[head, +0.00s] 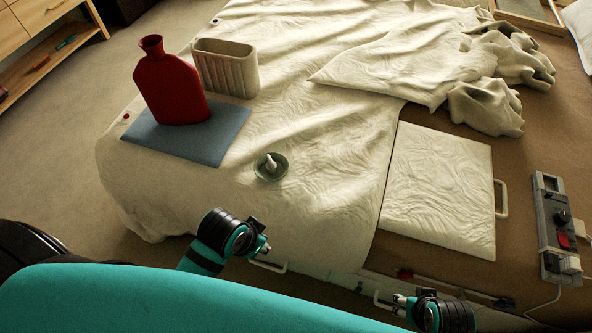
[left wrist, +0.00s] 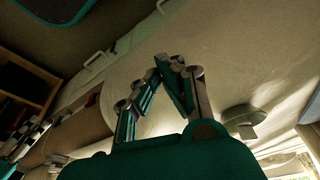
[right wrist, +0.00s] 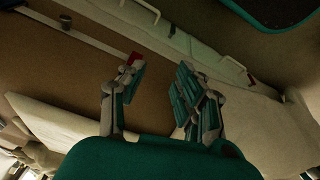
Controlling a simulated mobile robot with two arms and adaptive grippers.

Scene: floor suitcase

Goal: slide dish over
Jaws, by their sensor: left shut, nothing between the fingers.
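A small round glass dish (head: 270,174) with a white knobbed piece in it sits on the cream cloth, near the edge closest to me. It seems to show in the left wrist view too (left wrist: 243,122), right of the fingers. My left gripper (head: 264,246) is shut and empty, in front of the dish and apart from it; it shows closer in the left wrist view (left wrist: 156,78). My right gripper (head: 398,302) is at the near edge, right of the left one. In the right wrist view (right wrist: 158,80) its fingers stand apart with nothing held.
A red bottle (head: 172,90) stands on a blue-grey mat (head: 222,140), beside a ribbed cream holder (head: 226,72). A cream panel (head: 440,190) with a handle and a control box (head: 556,230) lie to the right. Rumpled cloth (head: 400,70) lies behind. Cloth around the dish is clear.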

